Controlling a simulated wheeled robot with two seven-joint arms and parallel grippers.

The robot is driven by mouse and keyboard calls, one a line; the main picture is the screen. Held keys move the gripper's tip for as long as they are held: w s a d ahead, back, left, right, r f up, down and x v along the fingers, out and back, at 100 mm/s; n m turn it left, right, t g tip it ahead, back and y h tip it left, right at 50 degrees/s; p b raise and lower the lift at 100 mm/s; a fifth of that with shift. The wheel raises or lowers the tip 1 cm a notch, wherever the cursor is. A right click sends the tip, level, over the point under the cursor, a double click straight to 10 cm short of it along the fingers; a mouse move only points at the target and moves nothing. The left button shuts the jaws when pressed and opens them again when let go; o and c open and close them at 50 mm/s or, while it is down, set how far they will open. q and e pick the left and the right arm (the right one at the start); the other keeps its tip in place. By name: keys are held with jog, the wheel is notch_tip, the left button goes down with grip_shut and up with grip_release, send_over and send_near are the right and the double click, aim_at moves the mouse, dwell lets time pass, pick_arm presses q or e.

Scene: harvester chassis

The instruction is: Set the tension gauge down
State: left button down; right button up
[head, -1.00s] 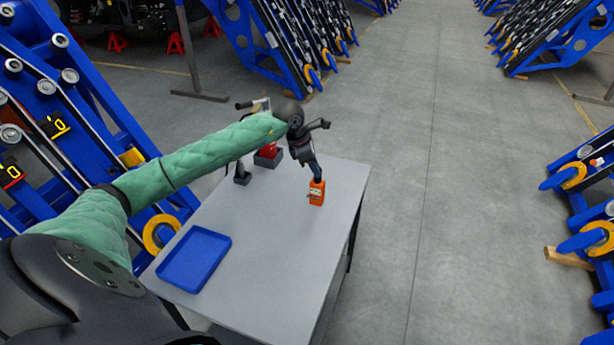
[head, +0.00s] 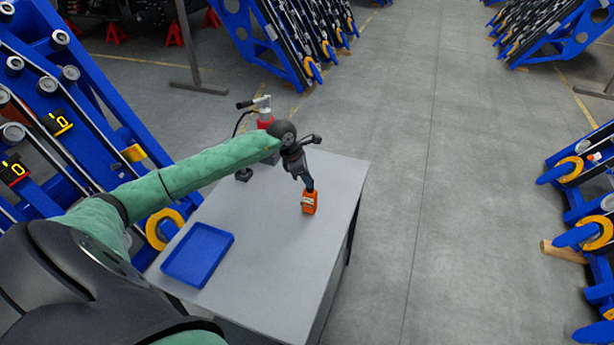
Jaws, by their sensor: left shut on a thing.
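The tension gauge, a small orange box-shaped device (head: 309,204), is at the fingertips of my left gripper (head: 309,189), over the right part of the grey table (head: 262,265). The gripper points down and is shut on the gauge's upper end. The gauge is roughly upright. Its lower end is at or just above the table top; I cannot tell whether it touches. My right gripper is out of view.
A blue tray (head: 198,255) lies on the table's near left part. A red and black hand pump (head: 265,117) stands at the far end, partly behind my arm. Blue racks (head: 75,85) stand close on the left. The table top around the gauge is clear.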

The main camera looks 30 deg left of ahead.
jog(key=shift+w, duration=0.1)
pick_arm(q)
jog(key=c, duration=1.6)
grip_release()
jog(key=shift+f, duration=0.1)
jog(key=o, duration=0.4)
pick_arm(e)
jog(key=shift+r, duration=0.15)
pick_arm(q)
jog(key=shift+a+r, duration=0.1)
jog(key=shift+r, duration=0.1)
jog(key=b+v, duration=0.2)
jog(key=v, duration=0.1)
jog(key=shift+s+r, duration=0.1)
jog(key=shift+s, duration=0.05)
jog(key=b+v, duration=0.4)
jog(key=v, duration=0.4)
jog(key=shift+r, duration=0.25)
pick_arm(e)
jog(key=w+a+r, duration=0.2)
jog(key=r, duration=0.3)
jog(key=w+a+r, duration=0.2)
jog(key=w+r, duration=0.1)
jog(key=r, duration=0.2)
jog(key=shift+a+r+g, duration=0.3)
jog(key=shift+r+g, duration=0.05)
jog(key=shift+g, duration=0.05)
